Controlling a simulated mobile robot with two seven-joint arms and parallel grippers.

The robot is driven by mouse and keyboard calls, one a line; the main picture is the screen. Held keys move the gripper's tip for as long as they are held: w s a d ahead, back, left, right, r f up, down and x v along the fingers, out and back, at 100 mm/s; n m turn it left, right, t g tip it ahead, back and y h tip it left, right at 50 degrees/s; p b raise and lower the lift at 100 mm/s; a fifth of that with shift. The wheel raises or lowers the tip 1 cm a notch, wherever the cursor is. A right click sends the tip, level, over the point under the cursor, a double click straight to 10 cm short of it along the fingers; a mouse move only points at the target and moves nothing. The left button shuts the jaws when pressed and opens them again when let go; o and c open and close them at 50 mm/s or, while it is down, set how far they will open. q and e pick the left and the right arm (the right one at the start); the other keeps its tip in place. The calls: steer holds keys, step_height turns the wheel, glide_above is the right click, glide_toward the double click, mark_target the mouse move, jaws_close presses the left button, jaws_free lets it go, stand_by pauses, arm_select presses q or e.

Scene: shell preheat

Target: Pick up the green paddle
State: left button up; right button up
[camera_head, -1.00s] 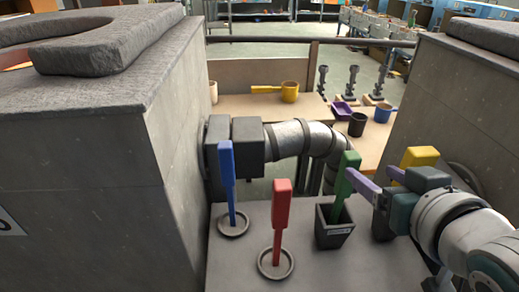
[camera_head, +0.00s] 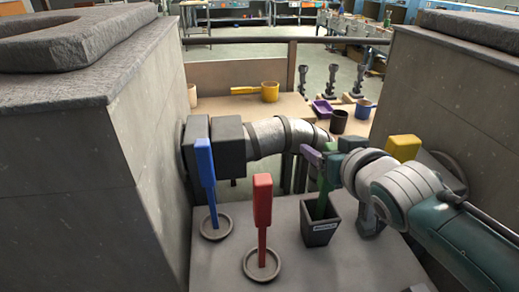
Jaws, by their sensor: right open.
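The green paddle (camera_head: 323,185) stands upright, slightly tilted, in a dark square pot (camera_head: 319,232) with a small label. My right gripper (camera_head: 320,158) comes in from the right, its purple fingers at the paddle's upper part. The gripper is open and hides much of the paddle's top. The paddle seems to lie between or just beside the fingers; I cannot tell exactly which. My left gripper is not in view.
A blue paddle (camera_head: 206,168) and a red paddle (camera_head: 263,200) stand in round dishes to the left. A yellow block-like top (camera_head: 404,147) shows behind my right arm. A thick metal pipe (camera_head: 266,139) runs behind the pot. Stone blocks flank both sides.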

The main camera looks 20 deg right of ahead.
steer(key=shift+c, duration=0.3)
jaws_close()
stand_by(0.3)
